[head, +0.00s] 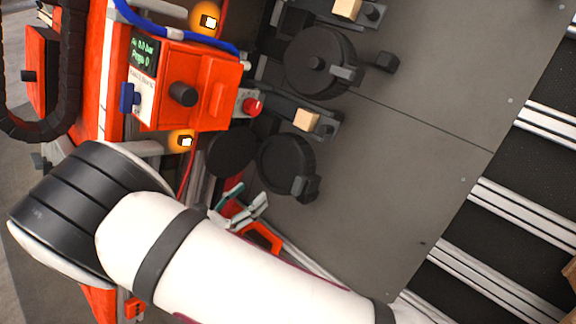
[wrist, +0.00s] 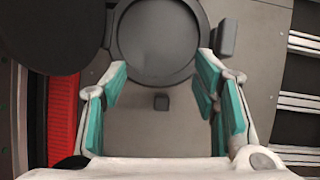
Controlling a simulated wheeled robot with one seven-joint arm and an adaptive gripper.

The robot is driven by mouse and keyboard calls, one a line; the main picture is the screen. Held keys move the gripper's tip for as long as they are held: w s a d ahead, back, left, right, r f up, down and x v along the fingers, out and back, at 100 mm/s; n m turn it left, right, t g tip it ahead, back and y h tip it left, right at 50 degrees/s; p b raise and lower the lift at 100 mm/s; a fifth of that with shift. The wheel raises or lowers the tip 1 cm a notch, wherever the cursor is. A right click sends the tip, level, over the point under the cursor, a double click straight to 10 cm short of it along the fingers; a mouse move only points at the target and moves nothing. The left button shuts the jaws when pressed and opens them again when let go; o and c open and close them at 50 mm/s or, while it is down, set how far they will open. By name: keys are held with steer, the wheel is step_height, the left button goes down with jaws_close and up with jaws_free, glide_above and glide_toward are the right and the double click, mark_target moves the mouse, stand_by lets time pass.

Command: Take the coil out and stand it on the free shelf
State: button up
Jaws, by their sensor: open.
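No part is clearly marked as the coil, and I cannot tell which one it is. In the wrist view my gripper (wrist: 163,78) is open, with teal pads apart and nothing between them. A round grey disc with a raised rim (wrist: 158,42) lies just beyond the fingertips. A small dark block (wrist: 161,102) shows between the fingers. In the head view my gripper (head: 240,204) is low near the machine, partly behind my arm. Round black parts are close above it, one with a side tab (head: 286,164), another higher up (head: 318,62). No free shelf is clearly identifiable.
A red-orange control box (head: 190,88) with a display, black knob and red button stands at upper left, between lit orange lamps. Small ledges carry wooden blocks (head: 306,120). A large dark disc (wrist: 50,32) crowds the gripper's left. Bare grey plate (head: 410,130) is open to the right.

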mark_target(280, 167)
steer(key=x, duration=0.4)
steer(key=b+x, duration=0.1)
steer(key=x, duration=0.8)
steer(key=shift+w+f+b, duration=0.25)
steer(key=shift+w+b, duration=0.1)
steer(key=shift+w, duration=0.05)
steer(key=c, duration=1)
steer(key=shift+c, duration=0.2)
steer(key=shift+r, duration=0.15)
